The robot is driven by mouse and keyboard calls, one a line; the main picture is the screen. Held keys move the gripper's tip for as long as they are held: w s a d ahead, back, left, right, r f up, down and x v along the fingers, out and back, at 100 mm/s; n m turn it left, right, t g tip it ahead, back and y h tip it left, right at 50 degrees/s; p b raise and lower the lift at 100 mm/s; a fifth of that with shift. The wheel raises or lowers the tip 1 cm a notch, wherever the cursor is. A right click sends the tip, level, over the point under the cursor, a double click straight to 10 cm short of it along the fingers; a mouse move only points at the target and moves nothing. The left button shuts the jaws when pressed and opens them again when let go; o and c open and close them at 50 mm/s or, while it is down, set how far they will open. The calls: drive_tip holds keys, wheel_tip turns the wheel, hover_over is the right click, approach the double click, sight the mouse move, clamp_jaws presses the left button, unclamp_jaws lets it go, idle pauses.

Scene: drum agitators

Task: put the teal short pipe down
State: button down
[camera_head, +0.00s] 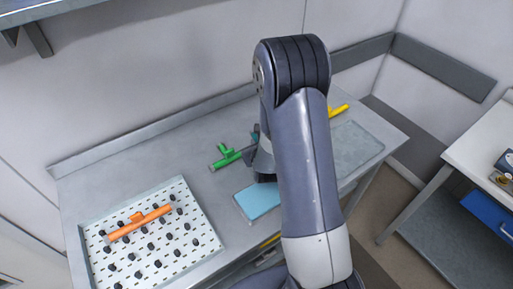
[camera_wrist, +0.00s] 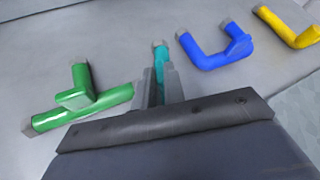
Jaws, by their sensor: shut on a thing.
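The teal short pipe (camera_wrist: 161,62) shows in the wrist view as a short teal tube with a grey end, sticking out past my fingertips. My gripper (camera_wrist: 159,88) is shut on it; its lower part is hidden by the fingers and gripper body. The pipe is over the grey bench top, between a green pipe and a blue pipe. I cannot tell whether it touches the bench. In the head view my arm hides most of the gripper and the pipe.
The green branched pipe (camera_wrist: 88,100) lies close left of my gripper, the blue bent pipe (camera_wrist: 208,58) close right. A yellow pipe (camera_wrist: 290,28) lies farther right. A pegged white tray (camera_head: 205,226) holds an orange pipe (camera_head: 140,224). A light-blue mat (camera_head: 258,201) lies at the bench's front.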

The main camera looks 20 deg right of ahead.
idle(0.6)
wheel_tip(320, 180, up, 10)
drive_tip(key=b, duration=0.2)
idle(0.5)
